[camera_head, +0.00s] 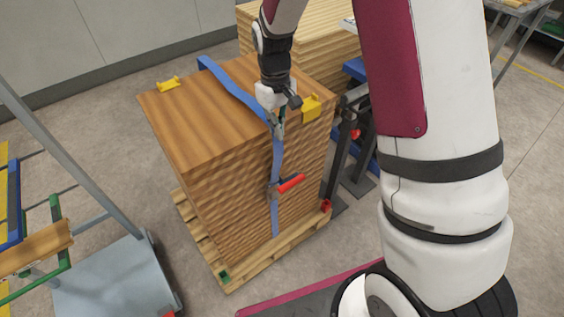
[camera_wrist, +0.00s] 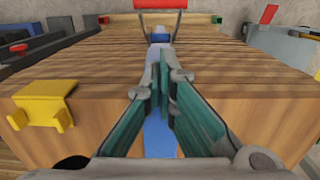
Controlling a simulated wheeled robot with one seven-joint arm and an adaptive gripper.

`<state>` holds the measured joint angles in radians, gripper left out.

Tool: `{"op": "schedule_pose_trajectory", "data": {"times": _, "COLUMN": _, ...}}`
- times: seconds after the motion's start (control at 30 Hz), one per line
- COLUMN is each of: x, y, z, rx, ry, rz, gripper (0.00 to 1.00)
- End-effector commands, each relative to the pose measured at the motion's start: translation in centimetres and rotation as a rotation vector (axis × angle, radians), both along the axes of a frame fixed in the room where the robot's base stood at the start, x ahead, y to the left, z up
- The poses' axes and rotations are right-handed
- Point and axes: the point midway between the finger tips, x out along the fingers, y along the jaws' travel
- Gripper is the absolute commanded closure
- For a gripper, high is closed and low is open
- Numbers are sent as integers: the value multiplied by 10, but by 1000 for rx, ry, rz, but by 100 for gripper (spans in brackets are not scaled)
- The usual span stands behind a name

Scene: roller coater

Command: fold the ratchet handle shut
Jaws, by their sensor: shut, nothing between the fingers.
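The ratchet (camera_head: 272,190) sits on the blue strap (camera_head: 276,160), on the near side face of the wood stack. Its red handle (camera_head: 291,183) sticks out from the face to the right and slightly upward. In the wrist view the red handle (camera_wrist: 160,4) shows at the top edge, with metal side arms below it, beyond my fingertips. My gripper (camera_head: 277,130) is shut and empty. It points down along the strap by the stack's top edge, above the ratchet and apart from the handle. The fingers (camera_wrist: 164,60) hide part of the strap and ratchet body in the wrist view.
The wood stack (camera_head: 200,120) stands on a pallet (camera_head: 240,272). Yellow corner pieces (camera_head: 312,108) sit on its top edges. A dark metal frame (camera_head: 341,150) with red parts stands close at the right. A grey cart (camera_head: 115,280) is at the left.

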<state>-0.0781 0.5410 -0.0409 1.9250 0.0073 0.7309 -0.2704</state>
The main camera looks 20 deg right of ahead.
Motion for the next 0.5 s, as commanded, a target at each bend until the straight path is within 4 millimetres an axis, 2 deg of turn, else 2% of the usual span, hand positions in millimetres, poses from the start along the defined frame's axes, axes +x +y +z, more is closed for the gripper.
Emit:
{"op": "schedule_pose_trajectory", "data": {"times": 0.13, "x": 4, "y": 0, "z": -11, "rx": -1, "ry": 8, "rz": 6, "gripper": 100}}
{"op": "schedule_pose_trajectory", "data": {"times": 0.5, "x": 3, "y": 0, "z": -12, "rx": -1, "ry": 8, "rz": 7, "gripper": 100}}
